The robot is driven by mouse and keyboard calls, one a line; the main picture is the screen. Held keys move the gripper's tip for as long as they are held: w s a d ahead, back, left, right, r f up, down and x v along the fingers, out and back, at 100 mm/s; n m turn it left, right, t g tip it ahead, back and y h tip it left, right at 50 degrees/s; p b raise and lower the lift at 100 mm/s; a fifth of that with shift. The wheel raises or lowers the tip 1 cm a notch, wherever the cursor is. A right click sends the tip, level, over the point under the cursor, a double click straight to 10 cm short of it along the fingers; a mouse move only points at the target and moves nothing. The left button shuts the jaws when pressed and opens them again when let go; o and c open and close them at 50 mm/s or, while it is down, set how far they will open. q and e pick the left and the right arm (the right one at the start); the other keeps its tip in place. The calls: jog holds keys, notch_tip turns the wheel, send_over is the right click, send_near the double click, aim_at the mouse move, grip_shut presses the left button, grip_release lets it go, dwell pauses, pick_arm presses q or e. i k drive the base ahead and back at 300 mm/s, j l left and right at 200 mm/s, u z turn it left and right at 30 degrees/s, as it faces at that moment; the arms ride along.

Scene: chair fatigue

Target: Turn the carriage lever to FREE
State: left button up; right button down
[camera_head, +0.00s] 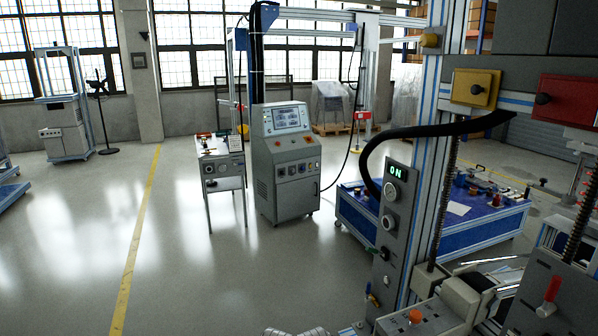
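A lever with a red grip (549,292) stands on a dark grey housing (562,316) at the right edge, beside a vertical screw. It may be the carriage lever; no FREE marking is readable. Pale grey and shiny metal parts (470,294) lie left of it, low in the picture. They may belong to my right arm or gripper, but I cannot make out fingertips. A small grey piece (295,332) is cut off at the bottom edge and may be part of my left arm. Whether either gripper is open or shut does not show.
A grey panel with a green "ON" display (395,172) stands on the machine frame. A blue bench (365,218) and control console (288,172) stand behind.

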aim_at(550, 295)
jog(key=z, duration=1.6)
